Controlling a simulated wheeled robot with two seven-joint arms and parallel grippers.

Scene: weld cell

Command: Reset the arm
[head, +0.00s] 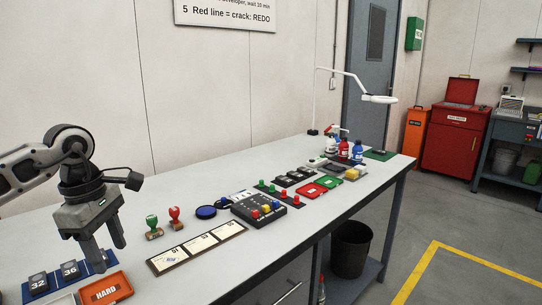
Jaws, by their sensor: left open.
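My left gripper (108,250) is at the left of the head view, at the end of the arm that comes in from the left. Its fingers point down and are open, with nothing seen between them. It is above the near-left part of the bench, over the blue holder with blocks marked 32 (39,282) and 36 (70,270). An orange tray marked HARD (105,291) lies just in front of it. I cannot tell whether the fingertips touch anything. My right gripper is not in view.
The grey bench (274,177) runs away to the right. Green (153,226) and red (175,217) stamps, a card strip (198,247) and a button box (262,211) stand right of the gripper. A lamp (379,98) and bottles (343,147) are farther back. The bin (350,249) stands below.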

